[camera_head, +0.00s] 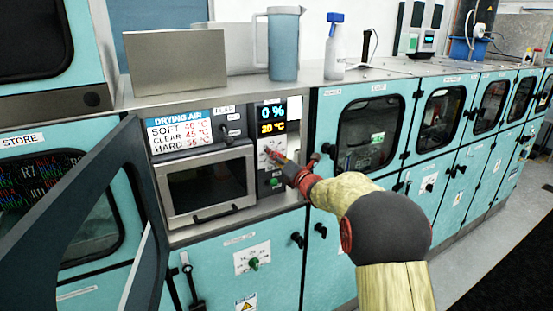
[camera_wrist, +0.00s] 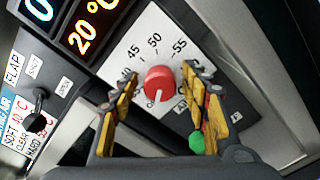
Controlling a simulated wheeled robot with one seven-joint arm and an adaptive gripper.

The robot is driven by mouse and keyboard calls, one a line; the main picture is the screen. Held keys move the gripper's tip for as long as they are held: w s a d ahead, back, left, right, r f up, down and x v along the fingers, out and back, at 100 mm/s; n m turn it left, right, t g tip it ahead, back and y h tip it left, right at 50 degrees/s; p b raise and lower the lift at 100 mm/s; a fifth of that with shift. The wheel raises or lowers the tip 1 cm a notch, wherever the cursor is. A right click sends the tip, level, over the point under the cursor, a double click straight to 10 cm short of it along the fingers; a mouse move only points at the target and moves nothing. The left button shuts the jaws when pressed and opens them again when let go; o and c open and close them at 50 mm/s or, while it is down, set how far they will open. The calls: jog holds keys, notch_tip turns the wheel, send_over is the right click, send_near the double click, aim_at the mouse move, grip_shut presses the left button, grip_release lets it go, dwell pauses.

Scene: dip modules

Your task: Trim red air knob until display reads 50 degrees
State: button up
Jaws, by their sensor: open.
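The red air knob (camera_wrist: 160,84) sits on a white dial plate (camera_wrist: 146,46) marked with numbers including 45, 50 and 55. Its white pointer mark is toward the lower side, near the plate's off end. The display (camera_head: 271,128) reads 20 °C in orange, with 0 % in blue above it; the 20 also shows in the wrist view (camera_wrist: 84,34). My gripper (camera_wrist: 158,92) is open, its yellow fingers on either side of the knob with gaps visible. In the head view my gripper (camera_head: 277,160) is in front of the dial and hides most of the knob.
A green knob (camera_wrist: 197,142) lies just below the red one, close to my right finger. A black flap lever (camera_wrist: 38,108) is at left. A drying air sign (camera_head: 180,130) lists SOFT 40, CLEAR 45, HARD 55. A dark open door frame (camera_head: 110,190) stands at left.

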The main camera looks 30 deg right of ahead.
jog(key=c, duration=0.3)
jog(key=c, duration=0.8)
jog(key=shift+c, duration=0.3)
